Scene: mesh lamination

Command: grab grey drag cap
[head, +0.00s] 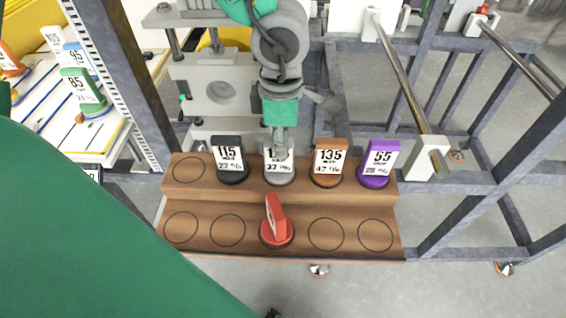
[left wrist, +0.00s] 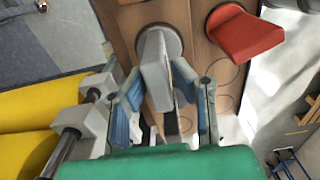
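The grey drag cap (head: 279,176) stands on the upper step of a brown wooden rack (head: 300,199). It has a white label, partly covered by my left gripper (head: 280,143), which reaches down over it from behind. In the left wrist view, the grey cap (left wrist: 154,60) stands between the two blue-grey fingers of my left gripper (left wrist: 158,78). The fingers are spread, one on each side of its upright handle. I cannot tell whether they touch it. My right gripper is not in view.
On the same step stand a black cap (head: 230,163) to the left, a brown cap (head: 328,163) and a purple cap (head: 377,165) to the right. A red cap (head: 276,222) stands on the lower step. Empty circles mark other spots. Metal framing surrounds the rack.

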